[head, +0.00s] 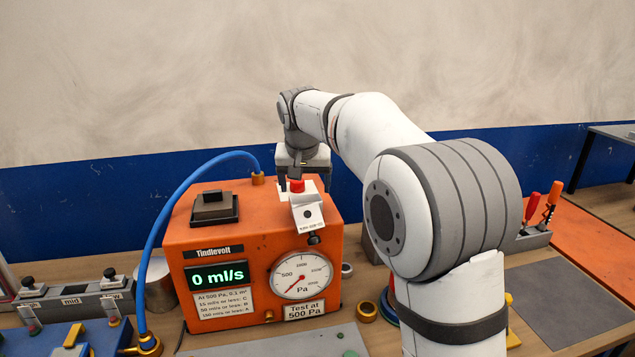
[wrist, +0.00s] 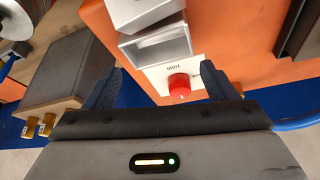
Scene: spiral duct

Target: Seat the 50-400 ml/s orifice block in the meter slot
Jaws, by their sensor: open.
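The orange flow meter (head: 250,262) stands on the bench. A pale metal block (head: 307,208) with a dark hole and small print, too small to read surely, lies at the top right of the meter, sloping toward the front. A black knob (head: 315,239) shows at its lower end. In the wrist view, a white box-shaped part (wrist: 140,12) is beside an open metal mouth (wrist: 160,45), likely the slot; how deep the block sits cannot be told. My gripper (wrist: 160,84) is open, its fingers either side of a red button (wrist: 178,86); contact cannot be told.
A grey rack (head: 70,301) at left holds knobbed blocks at its ends; its middle place marked "mid" looks empty. A blue hose (head: 165,208) arches to the meter's top. The display (head: 217,276) reads 0 ml/s.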

